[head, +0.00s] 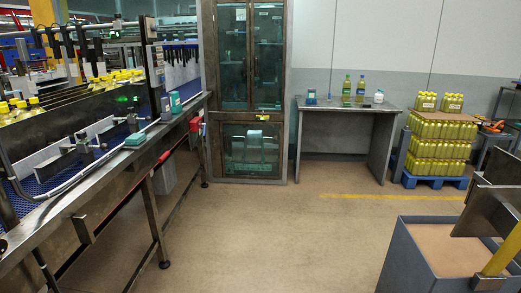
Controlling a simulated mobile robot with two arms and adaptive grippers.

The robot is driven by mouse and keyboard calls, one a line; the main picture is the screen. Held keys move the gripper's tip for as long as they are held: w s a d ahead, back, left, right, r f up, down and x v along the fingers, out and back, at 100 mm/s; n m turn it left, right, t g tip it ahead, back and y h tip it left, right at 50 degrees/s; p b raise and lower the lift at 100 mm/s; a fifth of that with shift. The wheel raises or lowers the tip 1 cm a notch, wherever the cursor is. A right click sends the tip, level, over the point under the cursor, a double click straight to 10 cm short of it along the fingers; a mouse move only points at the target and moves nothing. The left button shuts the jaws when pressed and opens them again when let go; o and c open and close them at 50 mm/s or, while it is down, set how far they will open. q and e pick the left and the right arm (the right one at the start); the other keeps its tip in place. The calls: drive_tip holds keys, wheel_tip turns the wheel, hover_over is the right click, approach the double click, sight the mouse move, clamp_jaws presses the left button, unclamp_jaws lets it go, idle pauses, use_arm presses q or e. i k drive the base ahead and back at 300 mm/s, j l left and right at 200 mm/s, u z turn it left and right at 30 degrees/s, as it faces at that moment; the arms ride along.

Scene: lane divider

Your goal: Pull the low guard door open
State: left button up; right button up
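The low guard door (268,171) is the lower panel of a tall metal-framed enclosure in the middle of the head view, back from me. It is a wide, tinted clear panel in a brown-grey frame, and it looks closed. Pale objects show dimly behind it. A small yellow mark (263,120) sits near its top edge; I cannot make out a handle. Above it are two tall clear upper doors (234,55), which also look closed. Neither of my grippers is in view.
A conveyor (110,187) with yellow-capped bottles runs along the left, close to the enclosure. A grey table (345,106) with bottles and a blue pallet (435,181) of yellow bottles stand right. A grey bin (405,255) is at front right. The middle floor is clear.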

sight(249, 140)
drive_tip(key=i, duration=2)
drive_tip(key=i+l, duration=0.1)
drive_tip(key=i, duration=1.85)
drive_tip(key=i+u, duration=0.1)
drive_tip(key=i, duration=1.9)
